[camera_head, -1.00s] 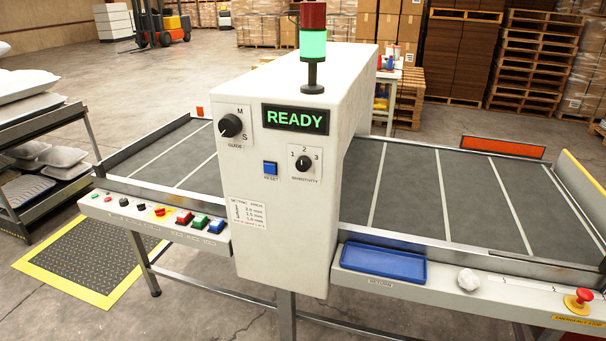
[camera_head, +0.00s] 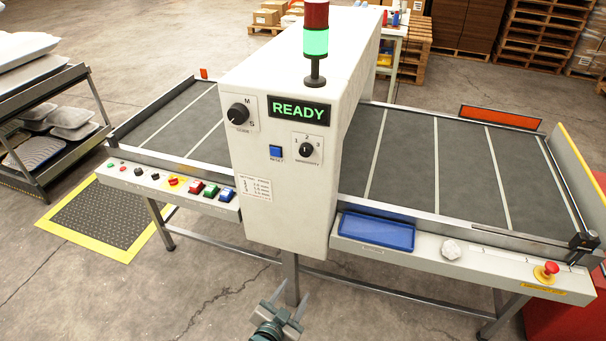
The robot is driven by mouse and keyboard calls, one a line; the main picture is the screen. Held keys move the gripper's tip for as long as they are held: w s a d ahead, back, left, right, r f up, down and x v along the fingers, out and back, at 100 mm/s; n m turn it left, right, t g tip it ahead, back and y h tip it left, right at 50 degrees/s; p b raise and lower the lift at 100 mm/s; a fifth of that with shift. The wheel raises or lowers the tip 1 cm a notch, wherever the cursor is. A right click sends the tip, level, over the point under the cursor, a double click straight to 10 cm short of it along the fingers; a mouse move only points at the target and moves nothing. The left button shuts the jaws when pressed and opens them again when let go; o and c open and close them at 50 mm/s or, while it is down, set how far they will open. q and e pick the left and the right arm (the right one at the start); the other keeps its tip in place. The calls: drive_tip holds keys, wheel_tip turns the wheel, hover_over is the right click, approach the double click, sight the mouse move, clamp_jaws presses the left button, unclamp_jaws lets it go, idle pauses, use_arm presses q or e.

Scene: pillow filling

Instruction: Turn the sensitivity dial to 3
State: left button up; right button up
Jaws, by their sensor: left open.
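The sensitivity dial (camera_head: 306,149) is a small black knob on a white plate marked 1, 2 and 3, on the front of the white machine housing (camera_head: 285,215). Its pale pointer mark is tiny and seems to point up, toward 2. My left gripper (camera_head: 293,294) is at the bottom of the head view, low in front of the housing and well below the dial. Its fingers are spread and empty. My right gripper is not in view.
A larger black guide knob (camera_head: 238,113), a blue reset button (camera_head: 275,152) and a green READY display (camera_head: 299,109) surround the dial.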

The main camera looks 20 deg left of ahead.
use_arm(q)
drive_tip(key=w+a+r+t+p, duration=0.1)
drive_tip(key=w+r+p, duration=0.1)
drive_tip(key=r, duration=0.8)
drive_tip(key=w+a+r+t+y+p, duration=0.1)
drive_tip(key=w+r+p, duration=0.1)
drive_tip(key=r, duration=0.8)
drive_tip(key=w+a+r+m+t+p, duration=0.1)
drive_tip(key=r+t+p, duration=0.1)
drive_tip(key=r, duration=0.8)
drive_tip(key=shift+w+r+y+p, duration=0.35)
drive_tip(key=shift+w+y+p, duration=0.05)
drive_tip(key=shift+p, duration=0.35)
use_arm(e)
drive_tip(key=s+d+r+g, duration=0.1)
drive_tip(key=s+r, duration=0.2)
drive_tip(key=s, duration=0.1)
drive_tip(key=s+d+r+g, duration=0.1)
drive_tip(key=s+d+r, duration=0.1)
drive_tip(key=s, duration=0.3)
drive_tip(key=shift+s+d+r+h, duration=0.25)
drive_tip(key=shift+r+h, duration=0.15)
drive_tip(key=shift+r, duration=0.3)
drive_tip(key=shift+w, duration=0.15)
